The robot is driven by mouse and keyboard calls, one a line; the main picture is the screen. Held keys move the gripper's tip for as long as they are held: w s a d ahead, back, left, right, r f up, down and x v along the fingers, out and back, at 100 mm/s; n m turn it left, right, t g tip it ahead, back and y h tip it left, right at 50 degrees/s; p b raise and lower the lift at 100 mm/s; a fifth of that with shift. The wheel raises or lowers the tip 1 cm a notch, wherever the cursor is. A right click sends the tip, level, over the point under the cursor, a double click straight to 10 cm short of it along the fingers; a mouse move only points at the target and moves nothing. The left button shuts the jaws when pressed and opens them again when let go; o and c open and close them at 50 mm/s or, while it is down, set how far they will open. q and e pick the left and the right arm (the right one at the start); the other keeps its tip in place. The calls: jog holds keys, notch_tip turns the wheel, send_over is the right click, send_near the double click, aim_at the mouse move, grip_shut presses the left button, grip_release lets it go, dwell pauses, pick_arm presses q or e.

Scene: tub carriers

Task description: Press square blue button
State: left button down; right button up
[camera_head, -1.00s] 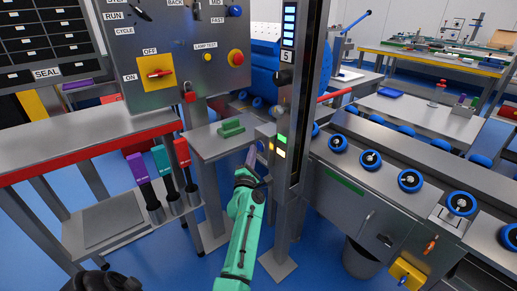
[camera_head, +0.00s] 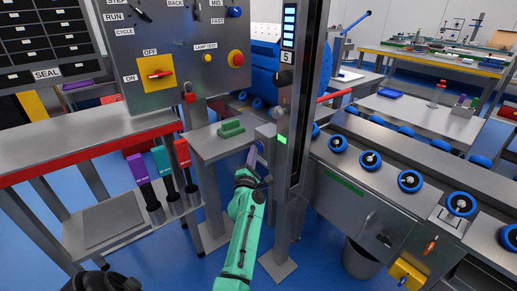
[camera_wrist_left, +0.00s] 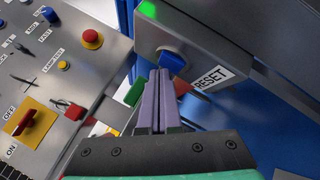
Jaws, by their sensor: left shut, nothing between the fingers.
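The square blue button (camera_wrist_left: 172,62) sits on a grey box beside a white RESET label (camera_wrist_left: 210,78) in the left wrist view. My left gripper (camera_wrist_left: 160,74) has its purple fingers closed together and empty. Its tips are right at the button's lower edge in that view and cover part of it; I cannot tell whether they touch or press it. In the head view the left gripper (camera_head: 252,156) is beside the grey post, at the end of my green arm.
A green light (camera_wrist_left: 148,9) is lit above the button. The control panel (camera_head: 175,70) with a red switch and buttons stands to the left. A green block (camera_head: 231,128) lies on a small shelf. A conveyor with blue wheels (camera_head: 370,159) stands to the right.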

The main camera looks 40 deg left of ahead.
pick_arm(q)
jog(key=shift+s, duration=0.1)
jog(key=s+a+p, duration=0.1)
jog(key=s, duration=0.4)
jog(key=shift+s+a, duration=0.35)
jog(key=shift+s, duration=0.05)
dwell(0.6)
